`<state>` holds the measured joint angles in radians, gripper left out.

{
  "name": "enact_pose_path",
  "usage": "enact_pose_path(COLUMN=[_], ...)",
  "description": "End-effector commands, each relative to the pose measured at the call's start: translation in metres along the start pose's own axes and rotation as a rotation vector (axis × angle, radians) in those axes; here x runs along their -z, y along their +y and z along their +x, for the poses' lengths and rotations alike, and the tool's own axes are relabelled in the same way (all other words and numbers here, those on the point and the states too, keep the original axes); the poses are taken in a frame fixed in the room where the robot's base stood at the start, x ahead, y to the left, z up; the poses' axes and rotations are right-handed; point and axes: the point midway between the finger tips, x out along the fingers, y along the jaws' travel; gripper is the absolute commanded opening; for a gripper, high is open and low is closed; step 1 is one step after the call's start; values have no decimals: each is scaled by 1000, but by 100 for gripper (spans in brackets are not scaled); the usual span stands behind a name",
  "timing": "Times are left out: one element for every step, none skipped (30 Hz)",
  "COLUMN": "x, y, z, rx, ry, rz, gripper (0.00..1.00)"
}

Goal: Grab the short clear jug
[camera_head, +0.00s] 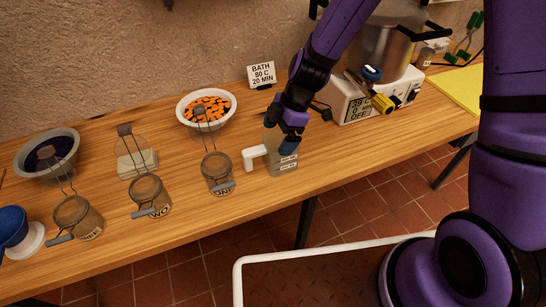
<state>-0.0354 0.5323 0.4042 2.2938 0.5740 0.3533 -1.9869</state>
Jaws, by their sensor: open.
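A short, boxy, clear-grey jug (284,167) with pale label marks stands upright near the table's front edge. A white handle-like piece (252,157) juts from its left side. My gripper (289,146) points down at the jug's upper right part and covers part of its rim. The gripper is open. I cannot tell whether its fingers are around the jug wall or only in front of it, or whether they touch it.
A bowl of orange pieces (230,104) and a bath sign (262,75) stand behind. A heater with a pot (357,107) is at right. Bare wood (335,150) lies right of the jug.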

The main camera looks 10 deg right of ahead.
Motion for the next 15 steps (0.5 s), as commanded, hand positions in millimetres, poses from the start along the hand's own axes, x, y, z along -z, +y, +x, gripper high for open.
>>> enact_pose_path(x=[2,3,5,6,7,6,6,6,6,6,6,6,6,6,6], y=[-1,-2,-2,-3,-3,-3,-2,-2,-2,-2,-2,-2,-2,-2,-2], z=[7,11,17,22,26,31,34,37,40,42,44,46,46,47,47], rx=[4,4,5,5,4,4,3,2,2,2,2,2,1,1,0], ry=[0,0,0,0,-1,0,0,0,0,0,0,0,0,0,0], rz=[-1,-1,0,-1,0,1,1,2,2,1,0,0,0,0,0], gripper=[100,100,100,100,100,100,100,100,100,100,100,100,100,100,100])
